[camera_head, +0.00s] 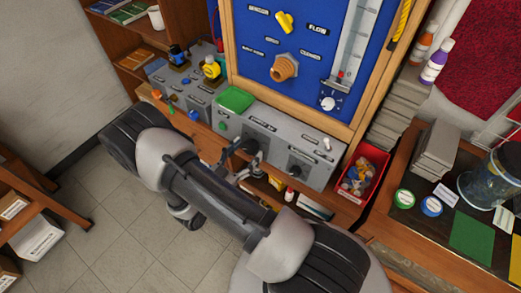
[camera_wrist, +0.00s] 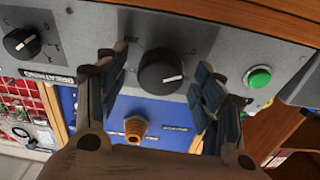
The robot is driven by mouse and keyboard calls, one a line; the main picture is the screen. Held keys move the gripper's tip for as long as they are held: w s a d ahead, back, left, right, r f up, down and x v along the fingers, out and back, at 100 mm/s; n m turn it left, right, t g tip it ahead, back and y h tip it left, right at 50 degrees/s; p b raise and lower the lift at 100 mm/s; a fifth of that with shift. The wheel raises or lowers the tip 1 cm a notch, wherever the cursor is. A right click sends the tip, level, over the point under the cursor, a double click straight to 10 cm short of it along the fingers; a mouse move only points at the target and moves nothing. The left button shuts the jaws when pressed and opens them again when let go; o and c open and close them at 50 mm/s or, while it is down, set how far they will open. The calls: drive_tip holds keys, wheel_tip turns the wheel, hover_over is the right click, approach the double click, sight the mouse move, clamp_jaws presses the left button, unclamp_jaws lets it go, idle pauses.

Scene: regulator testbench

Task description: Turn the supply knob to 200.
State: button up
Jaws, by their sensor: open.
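A black round knob (camera_wrist: 160,72) with a white pointer mark sits on the grey panel (camera_head: 228,107). It is between the fingers of my gripper (camera_wrist: 158,80) in the wrist view, with a visible gap on each side. My gripper is open around it; I cannot tell whether the fingertips reach past its face. In the head view my gripper (camera_head: 250,160) is at the panel's front and partly hides this knob. A second black knob (camera_head: 296,171) is further right; it also shows in the wrist view (camera_wrist: 21,42).
A green button (camera_wrist: 258,77) is beside the knob. A blue board (camera_head: 300,45) with a yellow valve handle (camera_head: 284,21) and brass fitting (camera_head: 284,68) stands behind the panel. A red bin (camera_head: 374,157) of small parts is right of it. A small switch (camera_head: 327,144) is on the panel's right.

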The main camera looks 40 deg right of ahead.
drive_tip(key=shift+w+d, duration=0.2)
drive_tip(key=shift+d, duration=0.1)
drive_tip(key=shift+c, duration=0.3)
drive_tip(key=c, duration=1)
